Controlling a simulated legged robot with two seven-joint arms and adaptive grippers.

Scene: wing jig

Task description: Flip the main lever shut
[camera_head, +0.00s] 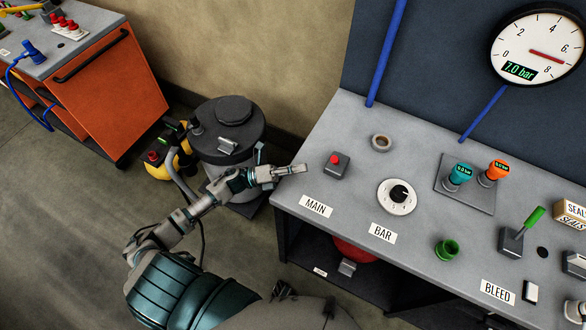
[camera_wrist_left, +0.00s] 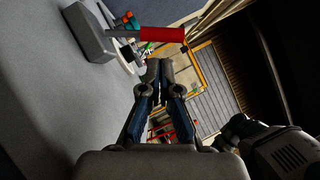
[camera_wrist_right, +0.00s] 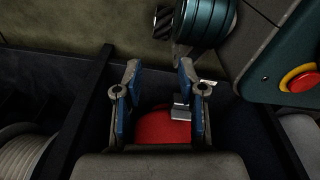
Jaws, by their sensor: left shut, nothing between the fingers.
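The main lever is a grey block (camera_head: 338,170) with a red handle (camera_head: 334,159), at the left end of the grey bench above the MAIN label (camera_head: 316,206). In the left wrist view the red handle (camera_wrist_left: 163,34) stands out from its block (camera_wrist_left: 97,36), away from the bench top. My left gripper (camera_head: 304,168) is shut and empty, just left of the block at the bench edge, apart from it. In the left wrist view its fingertips (camera_wrist_left: 159,68) are together below the handle. My right gripper (camera_wrist_right: 160,76) is open and empty, seen only in its wrist view.
A gauge (camera_head: 540,45) reads 7.0 bar. A grey canister (camera_head: 228,130) stands behind my left arm.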

